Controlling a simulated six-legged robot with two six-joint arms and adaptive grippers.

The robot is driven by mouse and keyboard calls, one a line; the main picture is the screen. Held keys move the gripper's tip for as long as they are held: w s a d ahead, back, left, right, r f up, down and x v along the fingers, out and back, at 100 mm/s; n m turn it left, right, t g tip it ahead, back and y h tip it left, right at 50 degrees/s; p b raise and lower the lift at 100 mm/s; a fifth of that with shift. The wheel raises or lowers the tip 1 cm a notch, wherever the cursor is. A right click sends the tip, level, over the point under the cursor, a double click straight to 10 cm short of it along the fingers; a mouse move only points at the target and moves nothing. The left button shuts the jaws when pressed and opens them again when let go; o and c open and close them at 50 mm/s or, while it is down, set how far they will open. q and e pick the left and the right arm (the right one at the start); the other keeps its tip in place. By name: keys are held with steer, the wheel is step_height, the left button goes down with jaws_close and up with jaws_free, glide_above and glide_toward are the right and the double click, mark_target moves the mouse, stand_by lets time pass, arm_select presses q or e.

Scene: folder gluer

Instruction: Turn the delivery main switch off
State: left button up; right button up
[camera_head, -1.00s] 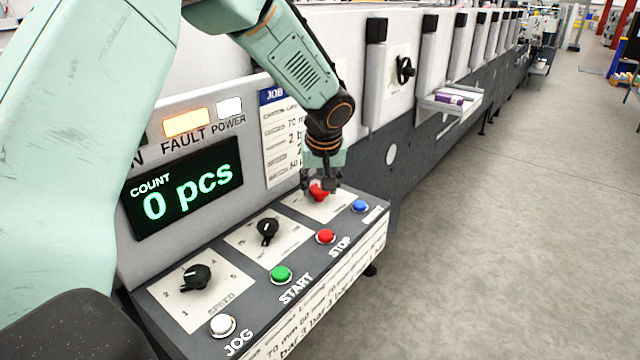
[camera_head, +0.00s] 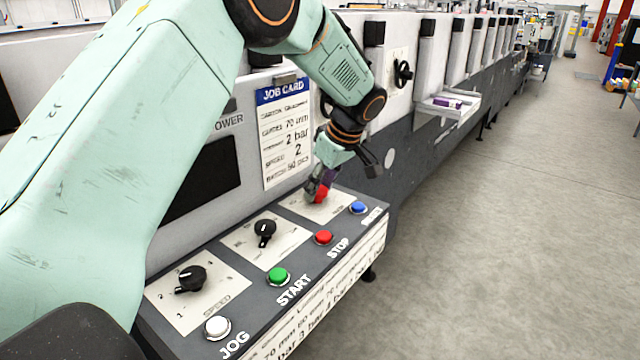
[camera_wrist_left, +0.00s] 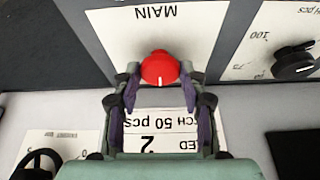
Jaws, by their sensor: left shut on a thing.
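The red main switch knob (camera_head: 321,192) sits on a white plate at the back right of the sloped control panel. In the left wrist view the red knob (camera_wrist_left: 160,69) lies between my fingers under the word MAIN, its white mark pointing down in the picture. My left gripper (camera_head: 318,188) is shut on the knob, and its wrist is tilted to the right. The count display (camera_head: 205,180) is dark. My right gripper is in neither view.
The panel also holds black selector knobs (camera_head: 265,232) and (camera_head: 190,279), and the white JOG (camera_head: 217,327), green START (camera_head: 278,277), red STOP (camera_head: 323,237) and blue (camera_head: 358,207) buttons. A job card (camera_head: 286,133) hangs behind. The floor at right is clear.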

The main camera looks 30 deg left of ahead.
arm_select(q)
steer(key=n+p, duration=0.1)
steer(key=n, duration=0.1)
steer(key=n+g+p, duration=0.2)
steer(key=n, duration=0.1)
steer(key=shift+w+a+r+n, duration=0.1)
steer(key=shift+w+r+n, duration=0.2)
steer(key=shift+w+n+g+h+p, duration=0.15)
steer(key=shift+n+g+h+p, duration=0.5)
steer(key=shift+n+p, duration=0.9)
steer(key=shift+a+n+b, duration=0.1)
steer(key=shift+n+b, duration=0.2)
steer(key=shift+n, duration=0.15)
steer(key=o, duration=0.8)
steer(key=shift+c, duration=0.2)
steer(key=o, duration=0.4)
steer(key=shift+f, duration=0.15)
steer(key=shift+c, duration=0.2)
steer(key=v, duration=0.7)
